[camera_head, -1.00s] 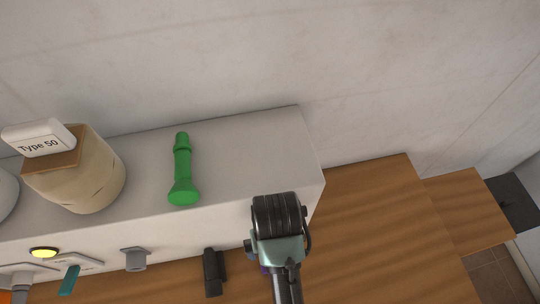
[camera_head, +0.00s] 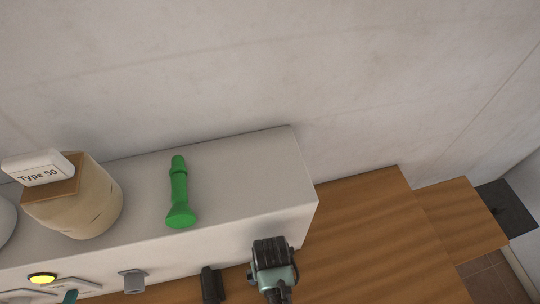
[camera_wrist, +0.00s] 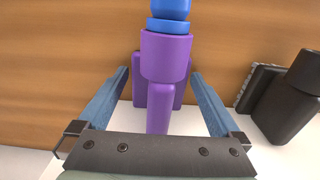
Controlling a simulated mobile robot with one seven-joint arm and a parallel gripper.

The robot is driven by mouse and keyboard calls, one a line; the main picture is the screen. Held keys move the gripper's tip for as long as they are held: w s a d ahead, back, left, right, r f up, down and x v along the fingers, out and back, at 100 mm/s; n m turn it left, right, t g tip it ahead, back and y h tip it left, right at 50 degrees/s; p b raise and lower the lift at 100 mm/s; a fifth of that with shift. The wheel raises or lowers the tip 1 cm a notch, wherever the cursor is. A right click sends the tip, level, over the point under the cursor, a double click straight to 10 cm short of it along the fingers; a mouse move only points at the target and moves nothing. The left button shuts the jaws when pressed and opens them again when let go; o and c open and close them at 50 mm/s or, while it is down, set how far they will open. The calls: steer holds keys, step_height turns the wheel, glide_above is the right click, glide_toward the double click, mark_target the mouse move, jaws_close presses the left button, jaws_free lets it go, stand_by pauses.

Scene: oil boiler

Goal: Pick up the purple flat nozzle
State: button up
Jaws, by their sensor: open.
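The purple flat nozzle (camera_wrist: 166,58) shows in the wrist view, with a blue ringed part (camera_wrist: 169,12) at its far end. It lies between the two fingers of my gripper (camera_wrist: 160,85). The fingers are open, one on each side, with visible gaps to the purple body. In the head view my wrist and the back of my gripper (camera_head: 273,262) are at the lower middle, beside the front edge of the white boiler casing (camera_head: 240,172). The purple nozzle is hidden there.
A beige canister (camera_head: 82,205) with a "Type 50" box (camera_head: 38,167) stands at the left. A black part (camera_wrist: 285,100) sits close right of my gripper. A wooden surface (camera_head: 370,230) is to the right.

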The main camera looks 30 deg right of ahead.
steer(key=shift+f, duration=0.15)
steer(key=c, duration=1.3)
steer(key=shift+r, duration=0.25)
steer(key=shift+s+r+b, duration=0.15)
steer(key=shift+b, duration=0.3)
step_height(320, 180, up, 6)
steer(key=shift+b, duration=0.3)
steer(key=shift+s+a+r, duration=0.15)
steer(key=shift+s, duration=0.05)
steer(key=s+a+b, duration=0.2)
steer(key=s, duration=0.7)
steer(key=s+a+b, duration=0.2)
steer(key=s+a, duration=0.1)
steer(key=s, duration=0.6)
steer(key=shift+s+b, duration=0.2)
steer(key=shift+b, duration=0.15)
